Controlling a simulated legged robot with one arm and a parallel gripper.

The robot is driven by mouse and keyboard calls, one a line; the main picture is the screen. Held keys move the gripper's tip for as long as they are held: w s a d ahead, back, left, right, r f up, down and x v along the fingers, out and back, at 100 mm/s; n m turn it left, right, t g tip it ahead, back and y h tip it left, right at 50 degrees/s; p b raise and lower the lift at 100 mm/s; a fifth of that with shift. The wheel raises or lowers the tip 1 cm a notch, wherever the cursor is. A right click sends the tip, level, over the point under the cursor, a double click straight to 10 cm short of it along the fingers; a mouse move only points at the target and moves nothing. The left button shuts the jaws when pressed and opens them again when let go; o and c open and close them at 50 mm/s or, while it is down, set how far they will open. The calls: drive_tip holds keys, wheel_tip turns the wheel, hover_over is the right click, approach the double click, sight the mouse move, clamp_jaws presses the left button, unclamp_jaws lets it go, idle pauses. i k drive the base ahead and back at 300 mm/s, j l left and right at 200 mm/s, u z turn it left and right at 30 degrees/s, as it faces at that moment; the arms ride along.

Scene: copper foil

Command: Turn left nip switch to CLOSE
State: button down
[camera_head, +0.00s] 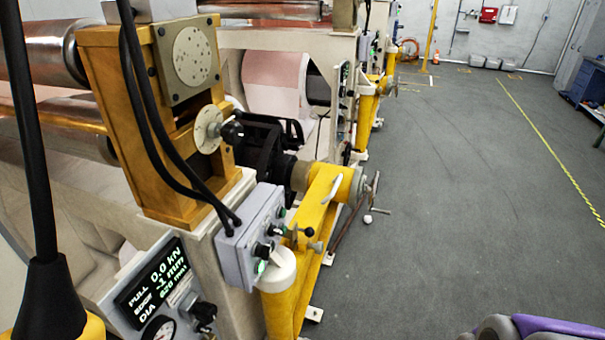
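A grey control box (252,228) is fixed on the near machine stand, with two black cables running into its top. Its sloping face carries black knobs, one of them a lower knob (262,250), and lit green buttons (260,267). Below left, a display panel (150,280) reads PULL 0.0 kN, EDGE -1 mm and DIA 620 mm. A black knob (203,312) and a round gauge (158,329) sit under the display. The switch labels are too small to read, so I cannot tell which knob is the left nip switch or its position. I cannot identify my gripper here.
Yellow machine arms (322,205) with a white-capped post (278,268) stand right beside the control box. A crank with a white ball (367,219) juts into the aisle. The grey floor (470,200) on the right is clear. A purple object (545,328) shows at bottom right.

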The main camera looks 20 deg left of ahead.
sight(262, 251)
drive_tip(key=i+l, duration=0.1)
drive_tip(key=i, duration=0.75)
drive_tip(key=i+l, duration=0.15)
drive_tip(key=i, duration=0.75)
drive_tip(key=i+u, duration=0.35)
drive_tip(key=i+l+u, duration=0.2)
drive_tip(key=u, duration=0.2)
drive_tip(key=i+l+u, duration=0.2)
drive_tip(key=u, duration=2.9)
drive_tip(key=l, duration=0.1)
